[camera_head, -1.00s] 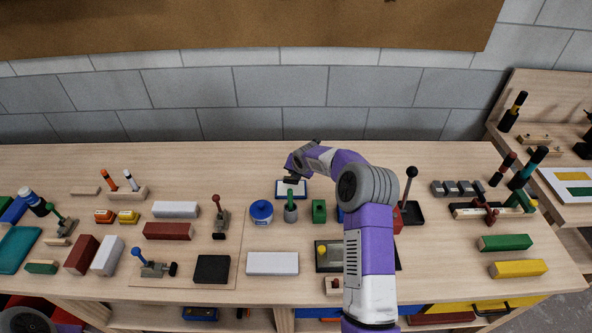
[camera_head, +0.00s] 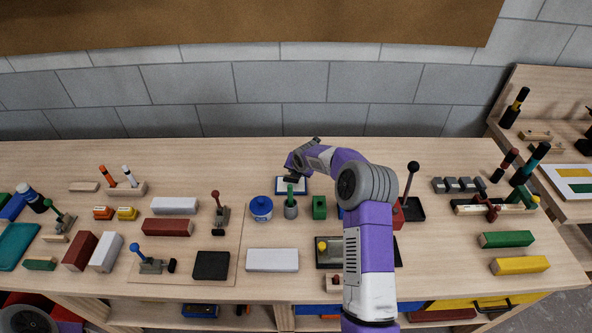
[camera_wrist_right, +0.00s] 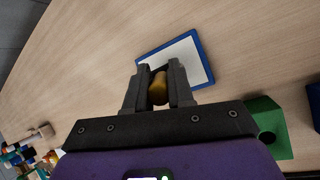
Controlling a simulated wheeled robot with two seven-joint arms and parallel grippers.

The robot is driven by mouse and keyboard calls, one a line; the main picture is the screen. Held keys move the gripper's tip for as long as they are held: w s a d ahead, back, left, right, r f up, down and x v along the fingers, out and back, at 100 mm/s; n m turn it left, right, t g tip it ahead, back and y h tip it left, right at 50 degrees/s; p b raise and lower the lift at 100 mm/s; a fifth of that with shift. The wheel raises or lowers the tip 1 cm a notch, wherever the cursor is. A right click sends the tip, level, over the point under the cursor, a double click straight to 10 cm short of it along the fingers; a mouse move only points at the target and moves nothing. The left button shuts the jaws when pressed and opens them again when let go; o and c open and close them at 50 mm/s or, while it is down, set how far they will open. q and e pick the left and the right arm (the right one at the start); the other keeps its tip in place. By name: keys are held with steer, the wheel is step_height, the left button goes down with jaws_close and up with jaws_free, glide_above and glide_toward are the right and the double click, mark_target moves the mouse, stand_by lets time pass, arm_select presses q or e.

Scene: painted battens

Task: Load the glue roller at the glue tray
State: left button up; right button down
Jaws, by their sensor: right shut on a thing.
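The glue tray, blue-rimmed with a white inside (camera_head: 304,189), lies at the back middle of the bench in the head view. It also shows in the right wrist view (camera_wrist_right: 203,54). My right gripper (camera_head: 291,179) is over the tray. In the right wrist view, my right gripper (camera_wrist_right: 160,82) is shut on a yellow-brown handle (camera_wrist_right: 158,90), which looks like that of the glue roller. The roller's head is hidden, so I cannot tell whether it touches the white surface. My left gripper is not in view.
A grey pot with a green handle (camera_head: 291,206) stands just in front of the tray. A blue-lidded tub (camera_head: 261,208) and a green block (camera_head: 319,207) flank it. A black lever stand (camera_head: 412,208) is right of my arm.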

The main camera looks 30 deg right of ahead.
steer(key=shift+f, duration=0.5)
stand_by(1.1)
steer(key=shift+r+p, duration=2.55)
steer(key=shift+r, duration=1)
